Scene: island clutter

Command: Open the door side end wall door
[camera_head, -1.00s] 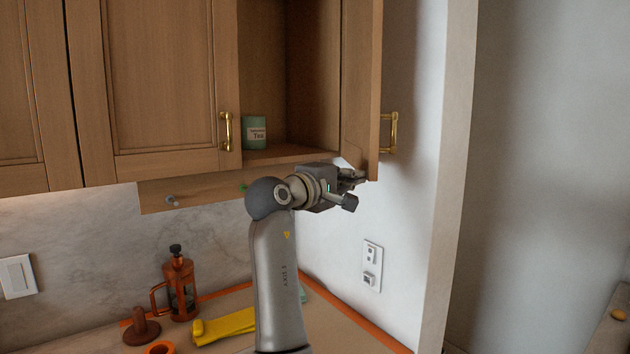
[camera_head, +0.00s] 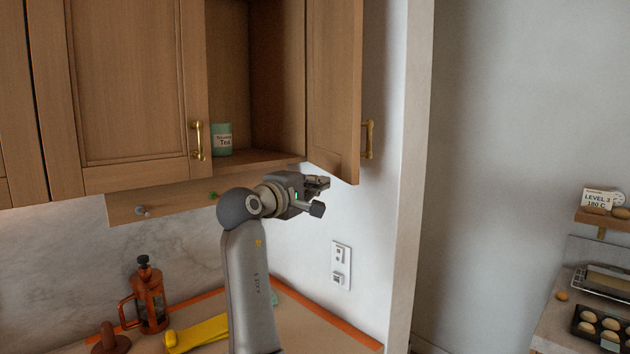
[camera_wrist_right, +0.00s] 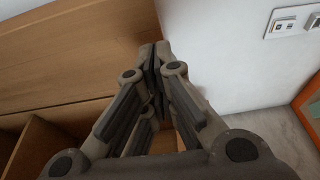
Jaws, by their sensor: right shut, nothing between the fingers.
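The wooden cabinet door (camera_head: 336,85) at the wall end stands wide open, swung out to the right. Its brass handle (camera_head: 368,139) is on the outer face, towards the white wall. The open cabinet holds a green tea tin (camera_head: 222,139). My right gripper (camera_head: 322,193) is shut and empty, just below the door's lower edge and apart from the handle. In the right wrist view its fingertips (camera_wrist_right: 154,52) meet, with a wooden panel (camera_wrist_right: 85,50) beyond. My left gripper is not in view.
A closed cabinet door (camera_head: 130,80) with a brass handle is on the left. Below are a copper French press (camera_head: 150,295) and a yellow item (camera_head: 198,334) on the counter. A wall socket (camera_head: 341,265) is on the right. A baking tray (camera_head: 600,325) stands far right.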

